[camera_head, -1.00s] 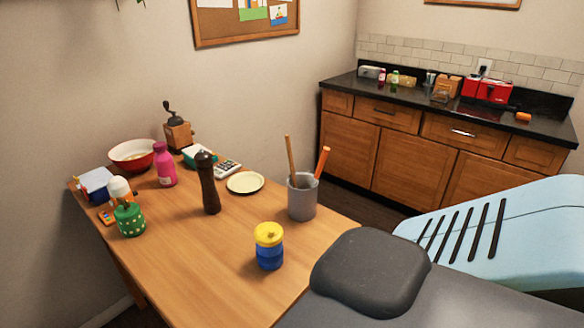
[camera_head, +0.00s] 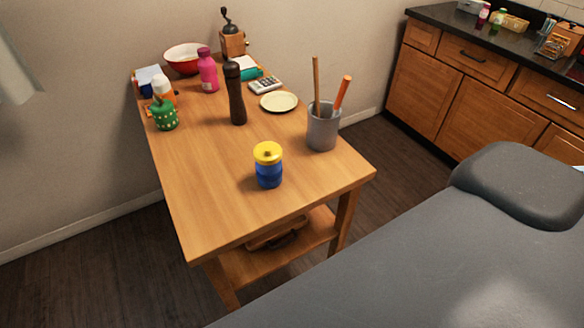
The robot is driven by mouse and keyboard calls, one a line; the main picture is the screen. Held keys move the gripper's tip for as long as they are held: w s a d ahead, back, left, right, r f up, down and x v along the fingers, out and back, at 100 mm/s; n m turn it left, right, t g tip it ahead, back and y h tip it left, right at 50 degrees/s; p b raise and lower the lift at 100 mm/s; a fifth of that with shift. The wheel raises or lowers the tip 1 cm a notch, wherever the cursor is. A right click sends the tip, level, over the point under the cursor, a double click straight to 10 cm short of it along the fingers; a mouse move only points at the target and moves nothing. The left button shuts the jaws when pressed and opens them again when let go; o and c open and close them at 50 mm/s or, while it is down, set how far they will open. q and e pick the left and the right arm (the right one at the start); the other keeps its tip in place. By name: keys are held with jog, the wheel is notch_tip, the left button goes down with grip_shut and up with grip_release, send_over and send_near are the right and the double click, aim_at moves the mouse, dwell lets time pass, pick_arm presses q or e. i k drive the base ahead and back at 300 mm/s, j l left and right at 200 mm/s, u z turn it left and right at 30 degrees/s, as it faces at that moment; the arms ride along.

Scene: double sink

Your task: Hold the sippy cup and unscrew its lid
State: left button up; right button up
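The sippy cup (camera_head: 268,174) stands upright near the front edge of the wooden table. Its body is blue, and its yellow lid (camera_head: 267,152) sits on top. Neither of my grippers shows in the head view, so nothing is seen touching the cup.
On the wooden table (camera_head: 215,205), a grey utensil holder (camera_head: 322,134) stands right of the cup. A dark pepper mill (camera_head: 236,100), a plate (camera_head: 279,102), a pink bottle (camera_head: 208,74) and a green container (camera_head: 164,117) stand farther back. The table is clear around the cup.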

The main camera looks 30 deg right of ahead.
aim_at(268, 176)
jog(key=k+l, duration=0.2)
jog(key=l, duration=0.2)
jog(key=k+l, duration=0.15)
jog(key=l, duration=0.25)
jog(key=k+l, duration=0.2)
jog(key=l, duration=0.2)
